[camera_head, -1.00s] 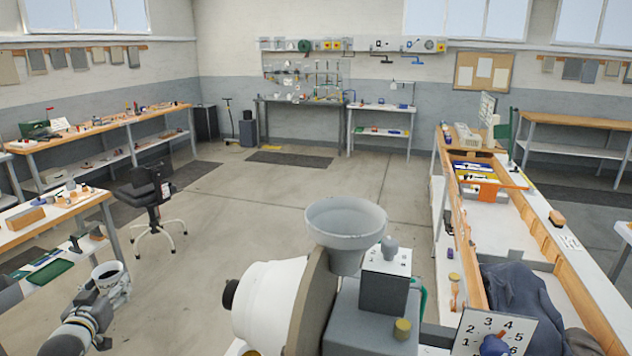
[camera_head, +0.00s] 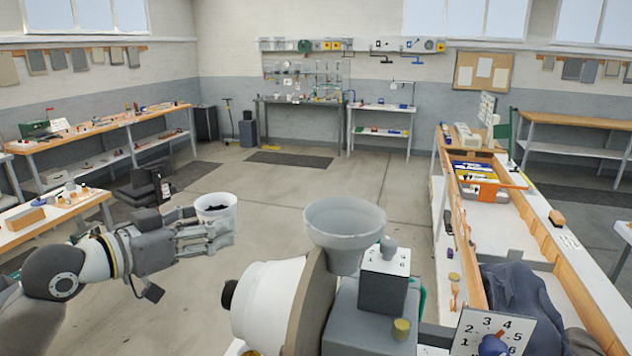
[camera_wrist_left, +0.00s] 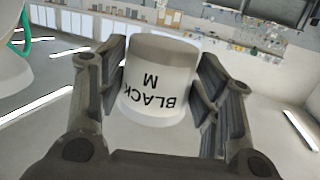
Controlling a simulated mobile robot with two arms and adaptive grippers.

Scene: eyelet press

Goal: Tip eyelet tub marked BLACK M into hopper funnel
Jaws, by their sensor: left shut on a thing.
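The white eyelet tub (camera_head: 216,207) is upright in the head view, with dark contents at its open mouth. In the left wrist view the tub (camera_wrist_left: 160,85) shows the marking BLACK M between the fingers. My left gripper (camera_head: 208,232) is shut on the tub and holds it in the air, left of the hopper and apart from it. The grey hopper funnel (camera_head: 344,222) sits on top of the press (camera_head: 300,300), its wide mouth facing up. My right gripper does not show.
A grey box with a knob (camera_head: 385,268) stands right of the funnel. A dial plate (camera_head: 494,330) is at the lower right. A long bench (camera_head: 535,240) runs along the right. A dark stool (camera_head: 140,192) is behind my left arm. Open floor lies behind the funnel.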

